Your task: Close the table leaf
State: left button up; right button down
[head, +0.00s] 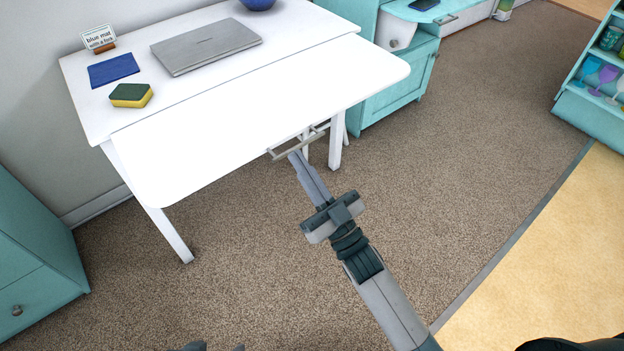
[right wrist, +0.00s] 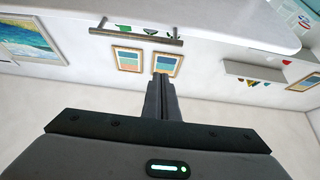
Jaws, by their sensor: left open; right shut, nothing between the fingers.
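The white table leaf (head: 260,115) is the front part of the white table and stands out level with the top behind a thin seam. A grey bar handle (head: 285,153) is on its front edge. My right gripper (head: 295,157) is shut and empty, its fingertips at or close beside the handle; contact cannot be told. In the right wrist view the shut fingers (right wrist: 164,80) point up just below the handle (right wrist: 135,36), under the leaf (right wrist: 220,15). My left gripper (head: 208,346) barely shows at the bottom edge, open.
A grey laptop (head: 206,46), a blue mat (head: 113,70), a small sign (head: 99,40), a sponge (head: 131,95) and a blue bowl (head: 258,4) are on the table top behind the leaf. Teal cabinets (head: 35,255) flank it. The carpet in front is clear.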

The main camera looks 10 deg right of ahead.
pick_arm(q)
jog(key=shift+w+d+r, duration=0.2)
jog(key=shift+w+d, duration=0.1)
jog(key=shift+w, duration=0.1)
pick_arm(e)
jog(key=w, duration=0.1)
jog(key=w+a+f, duration=0.2)
jog(key=shift+w, duration=0.15)
pick_arm(q)
jog(key=shift+f+b, duration=0.25)
jog(key=shift+b, duration=0.15)
pick_arm(e)
jog(key=shift+f, duration=0.15)
